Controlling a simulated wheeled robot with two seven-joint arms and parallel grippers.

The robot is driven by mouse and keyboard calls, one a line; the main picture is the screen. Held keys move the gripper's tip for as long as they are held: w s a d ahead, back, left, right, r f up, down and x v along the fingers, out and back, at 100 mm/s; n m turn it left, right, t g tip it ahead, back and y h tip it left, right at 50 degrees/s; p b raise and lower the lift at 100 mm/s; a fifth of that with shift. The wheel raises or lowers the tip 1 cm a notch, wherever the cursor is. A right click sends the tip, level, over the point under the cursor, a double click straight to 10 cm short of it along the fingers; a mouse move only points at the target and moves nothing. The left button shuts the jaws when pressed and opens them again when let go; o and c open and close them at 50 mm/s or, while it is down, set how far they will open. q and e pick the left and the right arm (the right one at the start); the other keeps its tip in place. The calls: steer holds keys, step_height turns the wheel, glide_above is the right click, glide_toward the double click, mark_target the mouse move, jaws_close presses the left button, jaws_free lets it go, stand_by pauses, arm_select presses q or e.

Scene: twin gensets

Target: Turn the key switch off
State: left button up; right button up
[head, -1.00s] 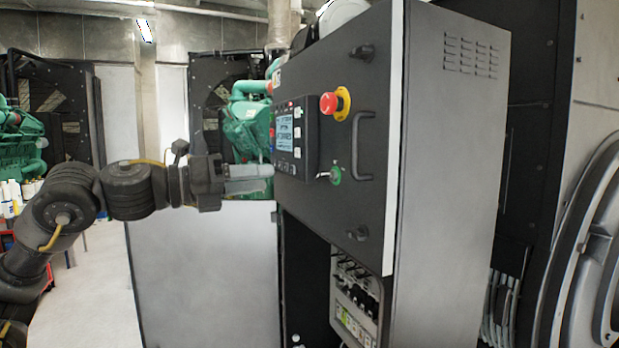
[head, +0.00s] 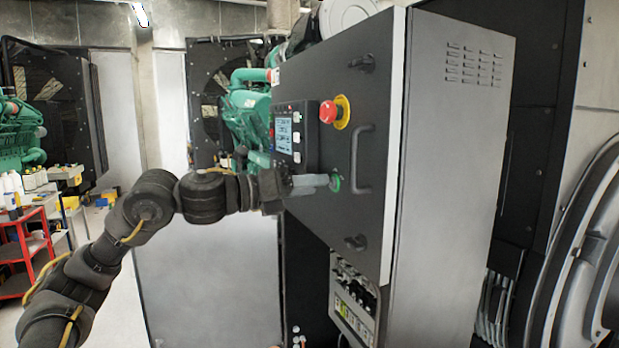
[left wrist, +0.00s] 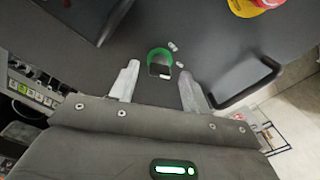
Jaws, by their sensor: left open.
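The key switch (head: 335,182) is a green round collar on the dark front of the control cabinet, below the red emergency stop button. In the left wrist view the green collar (left wrist: 159,58) has a dark key piece at its middle. My left gripper (head: 325,181) is at the switch, level with it and close to the panel. In the left wrist view its two pale fingers (left wrist: 158,84) are open, one on each side of the key. I cannot tell whether either finger touches it. My right gripper is not in view.
The emergency stop (head: 336,112) sits above the switch, and a dark door handle (head: 363,160) stands out just to its right. The display panel (head: 291,136) is to the left. A red cart (head: 22,247) stands at the far left.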

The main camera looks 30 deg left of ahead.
arm_select(q)
steer(key=shift+w+d+f, duration=0.1)
steer(key=shift+w, duration=0.15)
steer(key=c, duration=1)
steer(key=shift+n, duration=0.3)
steer(key=n+p, duration=0.3)
steer(key=n, duration=0.8)
steer(key=shift+n, duration=0.3)
